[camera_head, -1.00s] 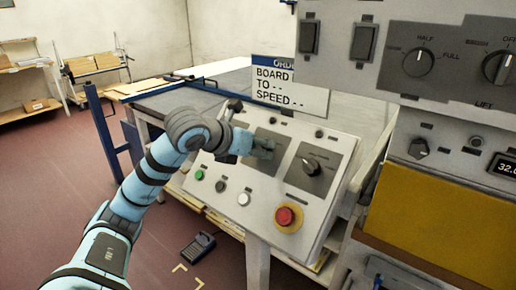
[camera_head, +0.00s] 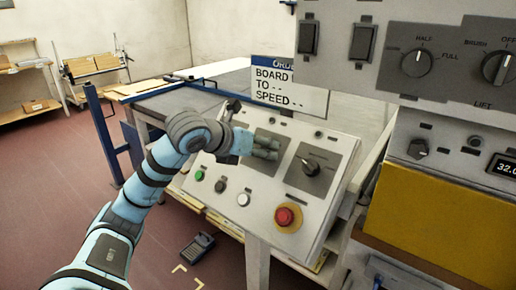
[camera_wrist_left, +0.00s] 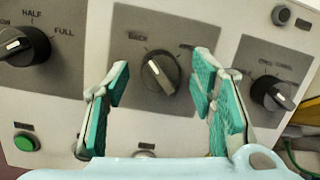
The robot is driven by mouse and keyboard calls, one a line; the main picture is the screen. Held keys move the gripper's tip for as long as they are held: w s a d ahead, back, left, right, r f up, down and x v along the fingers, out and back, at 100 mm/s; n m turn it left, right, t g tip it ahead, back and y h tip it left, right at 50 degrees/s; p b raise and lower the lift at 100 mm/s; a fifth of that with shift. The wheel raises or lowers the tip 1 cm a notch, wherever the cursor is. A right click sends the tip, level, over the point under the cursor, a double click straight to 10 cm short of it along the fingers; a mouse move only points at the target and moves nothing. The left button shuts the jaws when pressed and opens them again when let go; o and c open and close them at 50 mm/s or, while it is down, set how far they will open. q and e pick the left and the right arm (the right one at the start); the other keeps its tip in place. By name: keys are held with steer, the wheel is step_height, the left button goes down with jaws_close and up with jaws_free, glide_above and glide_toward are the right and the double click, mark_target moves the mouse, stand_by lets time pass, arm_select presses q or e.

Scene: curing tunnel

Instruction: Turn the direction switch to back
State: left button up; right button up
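The direction switch (camera_wrist_left: 160,72) is a dark round knob on a grey plate in the left wrist view, with "BACK" printed at its upper left. A pale line slants across the knob; which end is the pointer I cannot tell. My left gripper (camera_wrist_left: 160,95) is open, its teal-padded fingers apart on the left and right of the knob in this view. I see no clear contact. In the head view, my left gripper (camera_head: 266,148) is over the middle plate of the sloping control panel (camera_head: 225,222) and hides the switch. My right gripper is not in view.
Another knob (camera_head: 311,166) sits right of the gripper. Below are a green button (camera_head: 199,175), a white button (camera_head: 243,199) and a red stop button (camera_head: 286,216). A sign (camera_head: 290,85) stands behind the panel. An upper cabinet with knobs (camera_head: 417,62) overhangs at right.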

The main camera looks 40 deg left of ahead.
arm_select(q)
step_height(320, 180, up, 10)
stand_by(0.4)
stand_by(0.3)
